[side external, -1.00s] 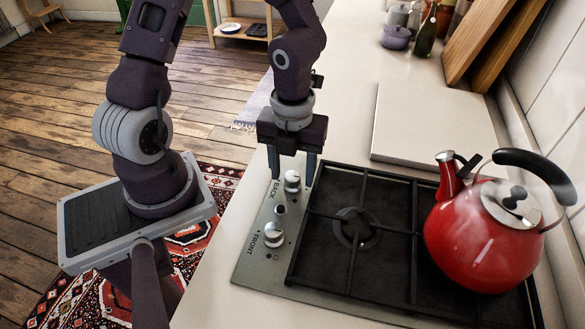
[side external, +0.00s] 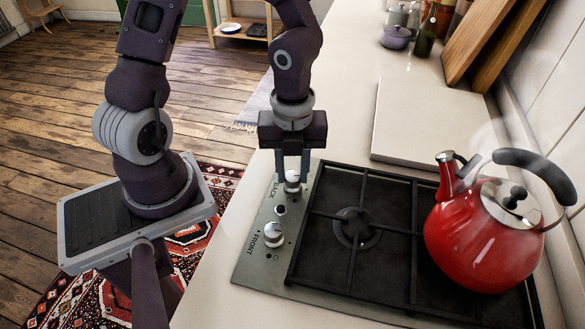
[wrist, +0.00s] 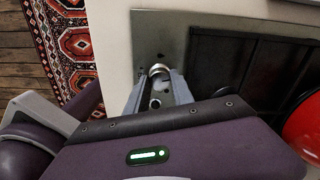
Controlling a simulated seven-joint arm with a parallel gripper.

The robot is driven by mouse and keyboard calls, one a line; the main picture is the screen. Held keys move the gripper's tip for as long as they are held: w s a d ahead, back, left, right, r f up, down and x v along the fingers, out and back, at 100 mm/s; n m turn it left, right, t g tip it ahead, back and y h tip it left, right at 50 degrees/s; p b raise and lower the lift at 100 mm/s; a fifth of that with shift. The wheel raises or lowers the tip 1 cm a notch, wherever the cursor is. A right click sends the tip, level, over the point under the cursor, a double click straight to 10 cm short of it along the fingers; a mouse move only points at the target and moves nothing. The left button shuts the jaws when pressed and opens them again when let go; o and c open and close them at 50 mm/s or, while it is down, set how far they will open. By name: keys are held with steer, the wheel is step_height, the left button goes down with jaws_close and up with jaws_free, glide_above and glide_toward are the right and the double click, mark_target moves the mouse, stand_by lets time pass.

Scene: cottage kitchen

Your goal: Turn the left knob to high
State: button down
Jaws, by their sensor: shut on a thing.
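The hob's control strip (side external: 262,240) carries two white and silver knobs, marked BACK and FRONT. My gripper (side external: 292,181) points down over the BACK knob (side external: 292,187), with a finger on either side, shut on it. In the wrist view the same knob (wrist: 158,70) shows between the fingertips. The FRONT knob (side external: 273,234) stands free, nearer the side camera. How far the BACK knob is turned cannot be read, as the fingers cover part of it.
A small round button (side external: 280,210) sits between the knobs. The black pan grate (side external: 330,215) lies right of the strip. A red kettle (side external: 480,240) stands on its far side. A pale board (side external: 420,130) lies behind the hob.

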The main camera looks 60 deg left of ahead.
steer(key=n, duration=1)
steer(key=shift+n, duration=2.4)
steer(key=c, duration=1.1)
jaws_free()
